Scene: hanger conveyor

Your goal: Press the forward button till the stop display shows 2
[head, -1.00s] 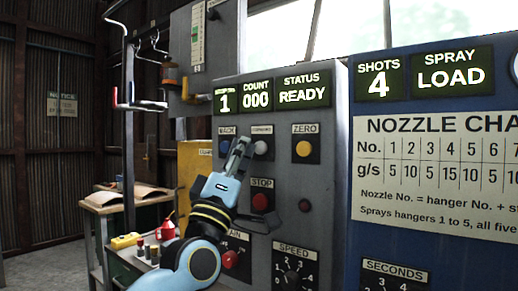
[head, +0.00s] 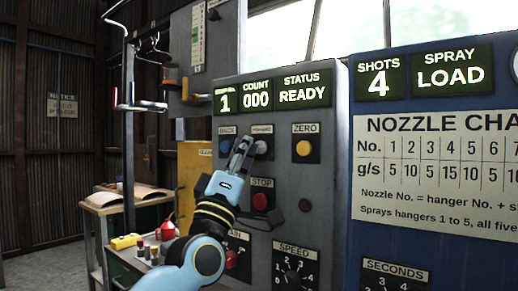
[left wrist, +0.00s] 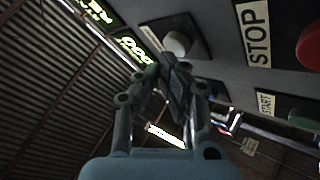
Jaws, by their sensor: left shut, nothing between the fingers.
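The stop display (head: 226,100) on the grey panel reads 1; its label is small. The forward button (head: 261,147) is pale and round, under a blurred label, between the back button's plate and the yellow zero button (head: 303,148). My left gripper (head: 246,142) is shut and empty, its fingertips overlapping the left side of the forward button's plate. In the left wrist view the shut fingertips (left wrist: 168,64) lie just below the pale button (left wrist: 178,43); I cannot tell whether they touch it. The back button is partly hidden. My right gripper is out of view.
The red stop button (head: 261,201) sits below the forward button, close to my left gripper. The speed dial (head: 292,278) is lower down. A blue spray panel (head: 440,220) stands at right. Coloured hangers (head: 140,105) hang at upper left.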

